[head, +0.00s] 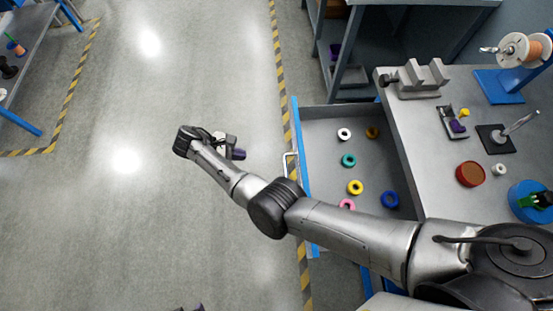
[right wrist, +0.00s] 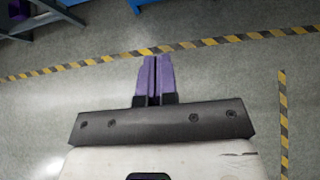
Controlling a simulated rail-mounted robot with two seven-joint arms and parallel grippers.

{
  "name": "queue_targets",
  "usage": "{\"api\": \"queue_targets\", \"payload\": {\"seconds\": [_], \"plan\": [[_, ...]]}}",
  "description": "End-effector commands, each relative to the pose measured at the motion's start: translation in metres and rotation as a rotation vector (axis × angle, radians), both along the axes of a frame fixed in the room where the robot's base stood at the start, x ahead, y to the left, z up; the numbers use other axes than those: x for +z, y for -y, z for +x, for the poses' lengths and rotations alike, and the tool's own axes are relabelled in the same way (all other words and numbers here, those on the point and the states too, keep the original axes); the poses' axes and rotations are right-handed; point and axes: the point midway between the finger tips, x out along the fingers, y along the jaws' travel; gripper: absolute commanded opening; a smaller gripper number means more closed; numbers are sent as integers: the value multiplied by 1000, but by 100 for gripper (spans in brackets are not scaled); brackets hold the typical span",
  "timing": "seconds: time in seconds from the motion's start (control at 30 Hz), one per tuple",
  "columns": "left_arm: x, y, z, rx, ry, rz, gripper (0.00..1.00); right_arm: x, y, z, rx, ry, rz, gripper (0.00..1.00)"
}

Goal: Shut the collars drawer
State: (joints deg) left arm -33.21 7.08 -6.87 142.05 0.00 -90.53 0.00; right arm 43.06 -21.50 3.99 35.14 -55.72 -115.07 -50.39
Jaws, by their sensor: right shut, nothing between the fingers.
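The collars drawer (head: 322,120) is pulled out from the bench, its blue front facing left. Several ring-shaped collars lie inside, among them a white one (head: 344,134), a green one (head: 348,160) and a blue one (head: 390,199). A pale bar handle (head: 290,165) sits on the drawer front. My right gripper (head: 240,154) is left of the handle, apart from it, over the floor. Its purple fingers (right wrist: 154,78) are shut with nothing between them. My right arm crosses the drawer's near part and hides it. Only a dark and purple tip, apparently my left gripper (head: 196,307), shows at the bottom edge.
The grey bench top (head: 430,150) holds a vise (head: 420,78), a red round dish (head: 470,174) and a spool stand (head: 500,85). A shelf unit (head: 350,75) stands beyond the drawer. The floor left of the drawer is open, with striped tape (head: 281,80) along it.

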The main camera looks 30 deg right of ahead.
Motion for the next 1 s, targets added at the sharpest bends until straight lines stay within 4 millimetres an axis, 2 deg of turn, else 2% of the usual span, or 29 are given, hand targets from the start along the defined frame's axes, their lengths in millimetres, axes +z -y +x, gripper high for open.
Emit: {"api": "queue_targets", "payload": {"seconds": [0.53,0.8,1.0], "plan": [[-5,3,0,5,1,-9,62,-63,65,-38,-1,-2,-1,0],[2,2,0,4,0,-7,62,-55,89,-51,-2,-1,1,0],[3,0,0,0,0,-1,62,-54,96,-55,-1,-1,0,0]]}}
